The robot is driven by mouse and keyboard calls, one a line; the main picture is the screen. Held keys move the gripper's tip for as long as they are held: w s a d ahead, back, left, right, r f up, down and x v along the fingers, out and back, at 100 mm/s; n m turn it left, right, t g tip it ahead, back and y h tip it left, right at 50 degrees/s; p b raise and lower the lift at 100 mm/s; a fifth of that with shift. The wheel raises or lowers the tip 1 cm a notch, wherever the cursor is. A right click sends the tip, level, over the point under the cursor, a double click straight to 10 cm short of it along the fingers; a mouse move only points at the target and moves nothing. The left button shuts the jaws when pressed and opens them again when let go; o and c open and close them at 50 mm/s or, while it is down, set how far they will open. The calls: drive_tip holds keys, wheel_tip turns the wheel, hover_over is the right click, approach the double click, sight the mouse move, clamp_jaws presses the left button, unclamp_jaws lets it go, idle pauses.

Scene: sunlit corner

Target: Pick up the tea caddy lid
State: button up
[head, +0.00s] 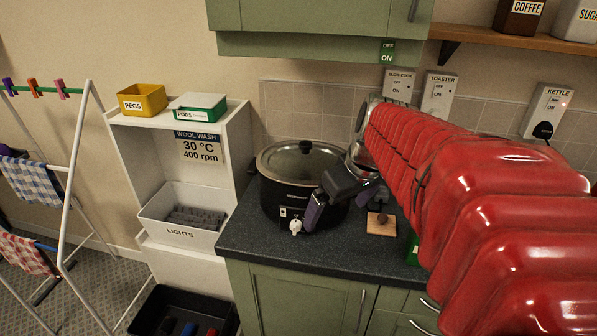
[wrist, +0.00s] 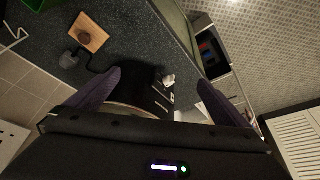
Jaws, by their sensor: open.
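The tea caddy lid appears to be the square wooden piece with a dark round knob (head: 375,232). It lies flat on the dark worktop, right of the slow cooker; the wrist view shows it at upper left (wrist: 92,24). The lid is outside the fingers, off to the left there. My red-sleeved arm hides the worktop farther right.
The black slow cooker (head: 277,196) has a glass lid. A grey plug-like object (wrist: 68,59) with a black cord lies near the wooden piece. White shelves (head: 150,170) and a drying rack (head: 75,175) stand left. Wall switches (head: 438,95) are behind.

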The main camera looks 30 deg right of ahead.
drive_tip(key=d+f, duration=0.1)
drive_tip(key=d, duration=1)
approach(384, 216)
drive_tip(key=v, duration=0.3)
drive_tip(key=shift+s+r, duration=0.15)
drive_tip(key=shift+s, duration=0.1)
drive_tip(key=shift+a, duration=0.1)
drive_tip(key=x, duration=0.8)
drive_tip(key=shift+w+a, duration=0.1)
drive_tip(key=shift+w+f, duration=0.1)
drive_tip(key=shift+f, duration=0.2)
drive_tip(key=shift+x, duration=2.6)
